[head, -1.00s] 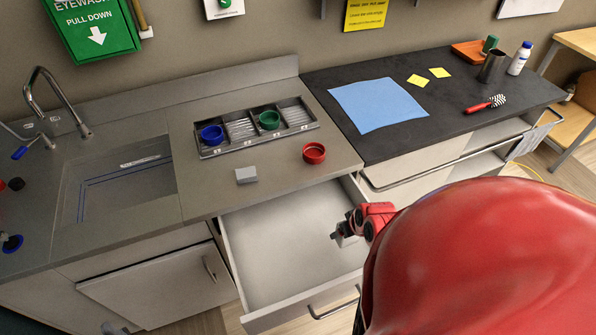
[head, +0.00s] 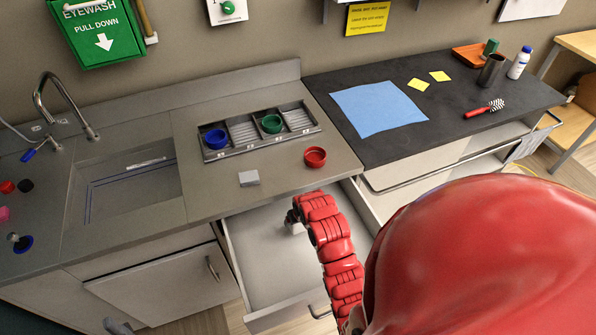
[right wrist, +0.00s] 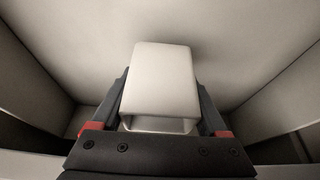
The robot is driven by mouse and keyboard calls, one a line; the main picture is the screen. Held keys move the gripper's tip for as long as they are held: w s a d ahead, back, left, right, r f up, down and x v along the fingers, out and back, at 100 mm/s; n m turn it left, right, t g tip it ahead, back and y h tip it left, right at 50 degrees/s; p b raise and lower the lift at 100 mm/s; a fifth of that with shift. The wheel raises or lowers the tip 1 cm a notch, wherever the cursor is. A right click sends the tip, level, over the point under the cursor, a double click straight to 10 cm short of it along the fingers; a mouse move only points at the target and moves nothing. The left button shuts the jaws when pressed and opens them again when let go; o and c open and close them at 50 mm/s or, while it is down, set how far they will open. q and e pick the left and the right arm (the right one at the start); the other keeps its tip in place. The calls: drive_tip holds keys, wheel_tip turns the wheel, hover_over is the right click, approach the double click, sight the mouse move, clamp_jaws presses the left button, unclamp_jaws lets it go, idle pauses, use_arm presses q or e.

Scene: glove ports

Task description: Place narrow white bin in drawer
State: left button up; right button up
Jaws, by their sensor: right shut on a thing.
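The narrow white bin (right wrist: 160,85) is held between the two fingers of my right gripper (right wrist: 160,118) in the right wrist view. In the head view the right gripper (head: 294,221) is over the open drawer (head: 262,265), near its back end below the counter edge. Only a small pale part of the bin shows there under the gripper, and the arm hides much of the drawer. The drawer's pale floor and side walls surround the bin in the right wrist view. I cannot tell whether the bin touches the floor. My left gripper is not in view.
On the counter above the drawer are a grey block (head: 249,178), a red ring-like cup (head: 315,157) and a divided tray (head: 243,149) holding a blue cup (head: 215,139) and a green cup (head: 271,124). A sink (head: 130,185) lies left. The left part of the drawer is clear.

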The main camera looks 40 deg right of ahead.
sight(298, 225)
drive_tip(key=shift+f+p, duration=0.5)
drive_tip(key=shift+f, duration=0.05)
drive_tip(key=shift+f+p, duration=0.5)
drive_tip(key=shift+f, duration=0.6)
drive_tip(key=shift+f, duration=0.1)
drive_tip(key=o, duration=1.3)
drive_tip(key=shift+c, duration=0.2)
